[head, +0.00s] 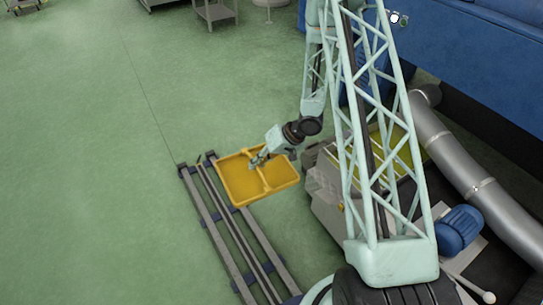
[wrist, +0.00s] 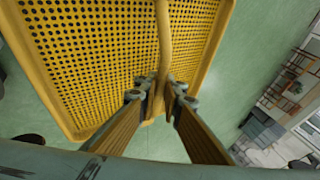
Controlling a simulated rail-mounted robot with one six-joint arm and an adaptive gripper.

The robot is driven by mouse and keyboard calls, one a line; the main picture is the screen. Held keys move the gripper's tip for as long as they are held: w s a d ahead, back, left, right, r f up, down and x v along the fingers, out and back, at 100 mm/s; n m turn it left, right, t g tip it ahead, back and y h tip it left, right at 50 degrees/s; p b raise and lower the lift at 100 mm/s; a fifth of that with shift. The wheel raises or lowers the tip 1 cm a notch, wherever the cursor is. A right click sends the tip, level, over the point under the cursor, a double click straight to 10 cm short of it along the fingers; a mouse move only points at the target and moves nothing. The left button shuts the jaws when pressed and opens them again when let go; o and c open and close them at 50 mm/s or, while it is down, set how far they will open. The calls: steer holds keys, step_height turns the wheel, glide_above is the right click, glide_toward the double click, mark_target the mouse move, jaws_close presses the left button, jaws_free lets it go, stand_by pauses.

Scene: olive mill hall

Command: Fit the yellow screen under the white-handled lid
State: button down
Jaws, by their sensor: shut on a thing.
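The yellow screen (head: 238,188) is a shallow rectangular tray with a raised rim and a bar across its middle. It is held in the air above the floor rails, a little tilted. In the wrist view the screen (wrist: 85,60) shows a perforated sheet. My gripper (head: 258,162) is shut on the middle bar; in the wrist view both fingers (wrist: 160,92) close around the bar's near end.
Parallel rails (head: 213,210) run along the green floor below the screen. A grey machine (head: 326,190) with olive-yellow contents stands just right of the screen, partly behind my arm. A blue motor (head: 458,230) and a thick metal pipe (head: 450,155) lie farther right. The left floor is clear.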

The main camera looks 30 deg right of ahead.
mark_target(246, 182)
steer(key=shift+n+g+y, duration=0.3)
steer(key=shift+n+g, duration=0.1)
steer(key=shift+n, duration=0.5)
steer(key=s+a, duration=0.1)
steer(key=a, duration=0.1)
steer(key=s+a+r, duration=0.1)
steer(key=a, duration=0.2)
steer(key=shift+s+a+r, duration=0.15)
steer(key=shift+s+a, duration=0.25)
steer(key=shift+s+a+r, duration=0.1)
steer(key=shift+s+a, duration=0.1)
steer(key=shift+a, duration=0.1)
steer(key=shift+s, duration=0.2)
